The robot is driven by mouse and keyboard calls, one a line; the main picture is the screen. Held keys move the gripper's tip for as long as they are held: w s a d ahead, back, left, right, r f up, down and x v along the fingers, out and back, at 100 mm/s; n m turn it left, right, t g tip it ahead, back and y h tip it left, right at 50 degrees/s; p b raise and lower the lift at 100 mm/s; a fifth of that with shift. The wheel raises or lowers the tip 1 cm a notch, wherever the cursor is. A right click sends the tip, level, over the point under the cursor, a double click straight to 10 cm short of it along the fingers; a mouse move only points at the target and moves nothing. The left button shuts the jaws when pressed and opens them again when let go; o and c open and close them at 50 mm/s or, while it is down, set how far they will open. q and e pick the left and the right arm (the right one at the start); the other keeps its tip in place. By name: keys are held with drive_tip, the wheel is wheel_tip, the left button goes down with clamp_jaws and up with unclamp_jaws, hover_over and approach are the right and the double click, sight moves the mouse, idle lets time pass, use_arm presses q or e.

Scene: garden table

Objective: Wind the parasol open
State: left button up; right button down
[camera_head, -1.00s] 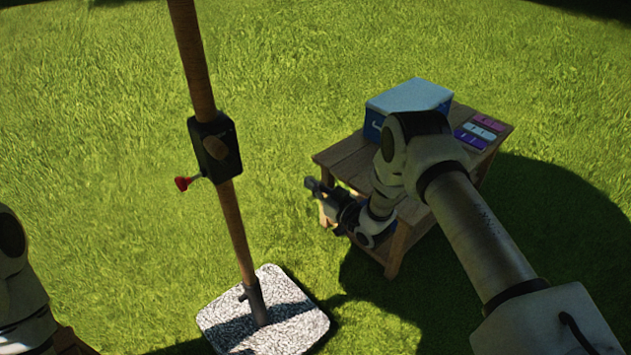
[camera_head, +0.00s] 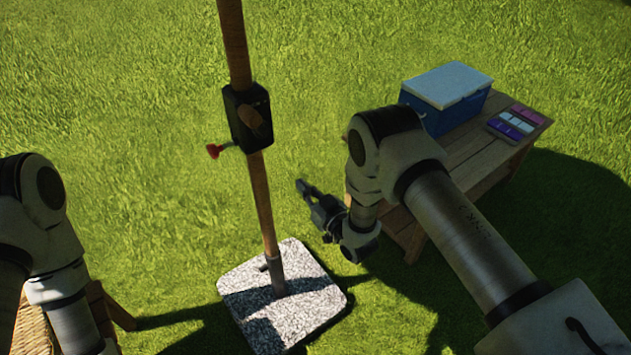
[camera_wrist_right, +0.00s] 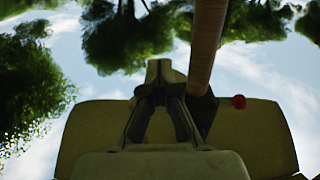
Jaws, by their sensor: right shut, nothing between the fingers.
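The brown parasol pole (camera_head: 261,205) stands upright in a speckled stone base (camera_head: 315,300). A black crank housing (camera_head: 241,108) is fixed on it, with a red knob (camera_head: 213,151) sticking out to the left. The wrist view looks up along the pole (camera_wrist_right: 207,45), with the red knob (camera_wrist_right: 238,102) right of the fingers. My right gripper (camera_head: 301,186) is shut and empty, right of the pole, below the housing and apart from both. It also shows in the wrist view (camera_wrist_right: 164,70). My left arm shows at the left; its gripper is out of view. No canopy shows.
A wooden table (camera_head: 470,160) stands at the right, behind my right arm. It carries a blue cooler with a pale lid (camera_head: 447,85) and several purple and pink packets (camera_head: 512,123). Wooden and woven furniture (camera_head: 118,312) is partly visible at lower left. Open grass surrounds the pole.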

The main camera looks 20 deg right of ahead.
wheel_tip(320, 180, up, 14)
drive_tip(key=d+p, duration=0.1)
drive_tip(key=p, duration=0.8)
drive_tip(key=shift+w, duration=0.2)
drive_tip(key=c, duration=0.7)
unclamp_jaws()
drive_tip(key=shift+r, duration=0.1)
drive_tip(key=shift+d, duration=0.1)
drive_tip(key=p+v, duration=0.2)
drive_tip(key=v, duration=0.8)
drive_tip(key=shift+r+p, duration=0.1)
drive_tip(key=shift+p, duration=0.3)
